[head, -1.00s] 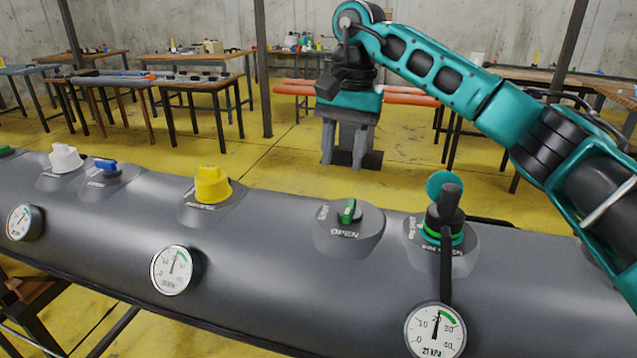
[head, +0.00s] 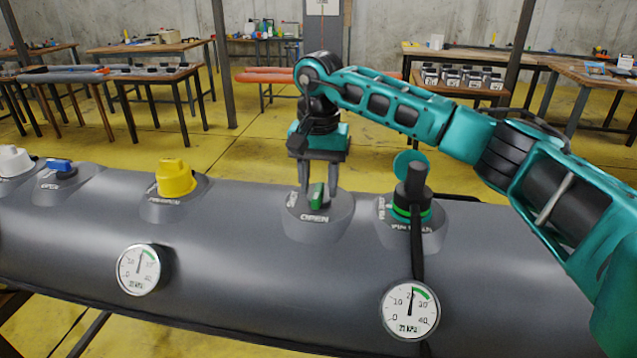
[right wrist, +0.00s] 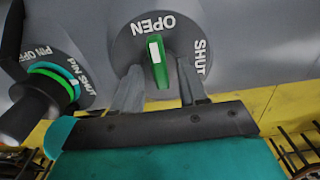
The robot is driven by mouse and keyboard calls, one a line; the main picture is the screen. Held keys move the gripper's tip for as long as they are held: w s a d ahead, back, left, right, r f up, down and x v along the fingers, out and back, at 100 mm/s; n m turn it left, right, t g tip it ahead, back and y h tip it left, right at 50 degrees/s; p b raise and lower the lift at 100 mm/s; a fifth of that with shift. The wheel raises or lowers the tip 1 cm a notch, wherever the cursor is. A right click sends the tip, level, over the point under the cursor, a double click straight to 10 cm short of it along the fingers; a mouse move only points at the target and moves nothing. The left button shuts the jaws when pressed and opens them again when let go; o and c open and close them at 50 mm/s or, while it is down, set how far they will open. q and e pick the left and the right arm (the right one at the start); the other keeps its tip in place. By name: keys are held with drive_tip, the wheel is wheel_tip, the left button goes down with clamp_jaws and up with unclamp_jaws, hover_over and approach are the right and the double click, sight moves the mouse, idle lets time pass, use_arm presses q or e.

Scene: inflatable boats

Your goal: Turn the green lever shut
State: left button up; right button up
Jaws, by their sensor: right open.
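The green lever (head: 316,197) stands on a round grey plate on the grey inflatable tube (head: 230,235). The right wrist view shows the lever (right wrist: 157,62) with its white mark toward the word OPEN; SHUT is printed to the right. My right gripper (head: 319,185) points down at the lever from behind. In the right wrist view my right gripper's (right wrist: 160,84) fingers are apart, one on each side of the lever's near end, with gaps visible. Whether they touch it cannot be told. My left gripper is not in view.
A black valve with a green ring (head: 411,195), an open cap and a hose stands right of the lever. A yellow knob (head: 175,178) and a blue lever (head: 60,165) are to the left. Gauges (head: 411,311) hang on the tube's front. Tables stand behind.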

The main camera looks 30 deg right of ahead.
drive_tip(key=shift+f, duration=0.2)
clamp_jaws()
idle(0.3)
